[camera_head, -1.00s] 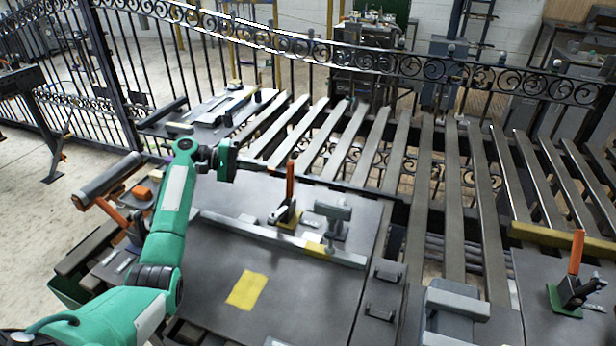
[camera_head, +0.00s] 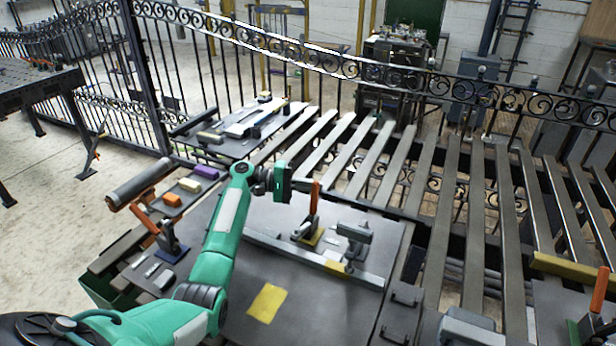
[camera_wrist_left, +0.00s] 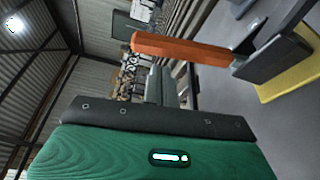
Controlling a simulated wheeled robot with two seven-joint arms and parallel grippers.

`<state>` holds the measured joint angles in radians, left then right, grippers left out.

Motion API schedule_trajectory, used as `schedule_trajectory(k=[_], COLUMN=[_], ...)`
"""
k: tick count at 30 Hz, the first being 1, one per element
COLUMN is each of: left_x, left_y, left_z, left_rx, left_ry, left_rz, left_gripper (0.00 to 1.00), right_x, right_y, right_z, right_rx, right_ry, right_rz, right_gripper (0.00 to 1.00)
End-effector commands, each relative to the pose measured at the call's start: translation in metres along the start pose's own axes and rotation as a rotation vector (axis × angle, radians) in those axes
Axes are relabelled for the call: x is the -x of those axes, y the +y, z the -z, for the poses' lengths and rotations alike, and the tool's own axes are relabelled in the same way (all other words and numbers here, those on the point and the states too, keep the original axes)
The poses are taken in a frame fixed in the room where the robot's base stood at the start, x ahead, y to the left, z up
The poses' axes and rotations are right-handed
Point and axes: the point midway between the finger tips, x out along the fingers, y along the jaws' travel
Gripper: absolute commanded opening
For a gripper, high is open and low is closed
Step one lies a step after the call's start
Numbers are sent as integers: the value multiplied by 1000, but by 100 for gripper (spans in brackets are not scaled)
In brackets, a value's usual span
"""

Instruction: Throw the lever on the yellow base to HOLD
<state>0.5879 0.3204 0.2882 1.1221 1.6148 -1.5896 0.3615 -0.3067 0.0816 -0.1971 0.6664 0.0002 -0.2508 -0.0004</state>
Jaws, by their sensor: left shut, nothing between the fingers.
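The lever on the yellow base has an orange handle (camera_head: 315,198) that stands nearly upright on the workbench. Its yellow base (camera_head: 316,238) lies flat under a dark bracket. In the left wrist view the orange handle (camera_wrist_left: 185,50) crosses the upper middle, and the yellow base (camera_wrist_left: 290,80) is at the right. My left gripper (camera_head: 302,185) is shut and empty, just left of the handle's upper part. In the left wrist view its grey fingers (camera_wrist_left: 155,87) are close to the handle; I cannot tell whether they touch. My right gripper is not in view. No HOLD marking is readable.
A grey block fixture (camera_head: 354,235) stands right of the lever, and a metal rail (camera_head: 300,256) runs in front. A blue-based lever (camera_head: 172,250) stands left, a green-based one (camera_head: 597,322) far right. A yellow patch (camera_head: 267,303) lies on clear benchtop. The slatted gate lies behind.

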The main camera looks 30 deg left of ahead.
Motion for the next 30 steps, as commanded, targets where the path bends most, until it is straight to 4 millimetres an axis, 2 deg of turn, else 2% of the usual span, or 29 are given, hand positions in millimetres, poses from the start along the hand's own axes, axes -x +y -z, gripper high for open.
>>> schedule_trajectory(k=[6,20,30], left_x=[4,6,18], left_y=[0,1,-2], left_z=[-13,-18,-52], left_rx=[0,0,0], left_ry=[-1,0,-3], left_rz=[0,1,2], left_gripper=[0,0,0], right_x=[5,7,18], right_y=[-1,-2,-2], right_z=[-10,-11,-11], right_rx=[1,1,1], right_ry=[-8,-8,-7], right_rz=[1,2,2], right_gripper=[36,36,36])
